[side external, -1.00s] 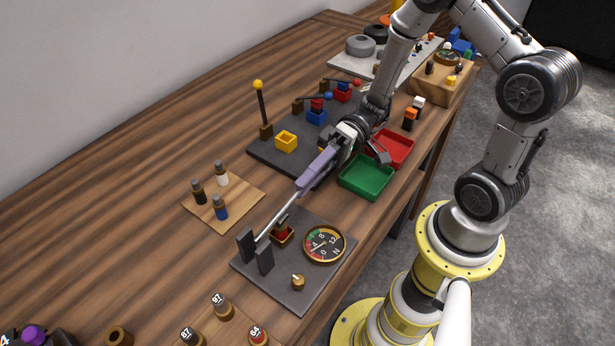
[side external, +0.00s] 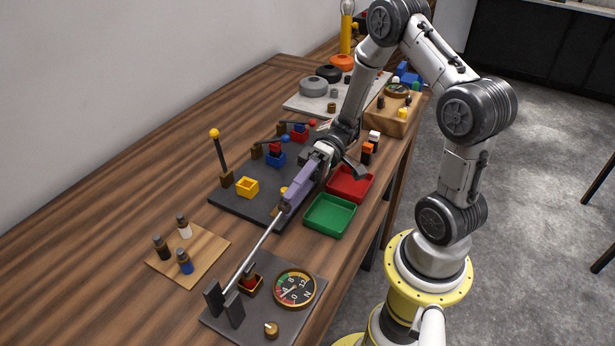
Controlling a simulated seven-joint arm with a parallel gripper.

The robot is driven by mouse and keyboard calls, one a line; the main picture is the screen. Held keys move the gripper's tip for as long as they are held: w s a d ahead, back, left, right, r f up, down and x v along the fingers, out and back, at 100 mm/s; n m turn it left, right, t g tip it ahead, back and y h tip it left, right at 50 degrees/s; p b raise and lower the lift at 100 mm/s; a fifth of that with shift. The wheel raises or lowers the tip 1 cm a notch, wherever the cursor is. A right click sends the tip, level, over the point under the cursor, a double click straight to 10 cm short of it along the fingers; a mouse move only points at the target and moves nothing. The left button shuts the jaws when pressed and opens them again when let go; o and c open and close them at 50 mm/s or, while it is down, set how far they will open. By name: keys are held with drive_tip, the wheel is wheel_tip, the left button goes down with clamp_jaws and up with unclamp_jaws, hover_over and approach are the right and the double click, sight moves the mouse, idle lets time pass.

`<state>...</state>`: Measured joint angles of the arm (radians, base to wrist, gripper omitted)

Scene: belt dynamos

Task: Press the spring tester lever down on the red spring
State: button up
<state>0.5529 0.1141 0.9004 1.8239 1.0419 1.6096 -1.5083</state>
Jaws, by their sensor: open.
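The spring tester's dark plate (side external: 303,325) lies at the front edge of the table. Its lever has a thin metal rod and a purple handle (side external: 299,189), and rises from dark upright posts (side external: 232,309) up and right in the picture. The red spring (side external: 249,282) sits in a small holder under the rod, partly hidden. A round dial (side external: 294,288) stands beside it. My gripper (side external: 322,158) is open at the far end of the purple handle. Whether its fingers touch the handle is too small to tell.
A green tray (side external: 330,232) and a red tray (side external: 369,194) stand close right of the handle. A dark board (side external: 225,199) with coloured blocks and an upright yellow-knobbed lever (side external: 215,135) lies left. A wooden plate (side external: 217,240) holds several small cylinders. The table's left part is clear.

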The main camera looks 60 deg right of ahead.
drive_tip(key=d, duration=0.6)
drive_tip(key=shift+s+d+r, duration=0.15)
drive_tip(key=shift+d+r, duration=0.05)
drive_tip(key=shift+r, duration=0.15)
drive_tip(key=shift+c, duration=0.2)
drive_tip(key=shift+n, duration=0.4)
drive_tip(key=c, duration=0.4)
drive_tip(key=n, duration=0.1)
drive_tip(key=d+r+n+g+h, duration=0.1)
drive_tip(key=n, duration=0.1)
drive_tip(key=r+n, duration=0.1)
drive_tip(key=n, duration=0.1)
drive_tip(key=shift+w+d+h, duration=0.25)
drive_tip(key=shift+w+h, duration=0.05)
drive_tip(key=shift+w, duration=0.05)
clamp_jaws()
wheel_tip(320, 180, up, 12)
drive_tip(key=w+a+n+h, duration=0.2)
drive_tip(key=n+h, duration=0.4)
drive_tip(key=n, duration=0.4)
drive_tip(key=s+a+f+g, duration=0.1)
drive_tip(key=a+f, duration=0.6)
drive_tip(key=f, duration=0.4)
drive_tip(key=shift+s, duration=0.25)
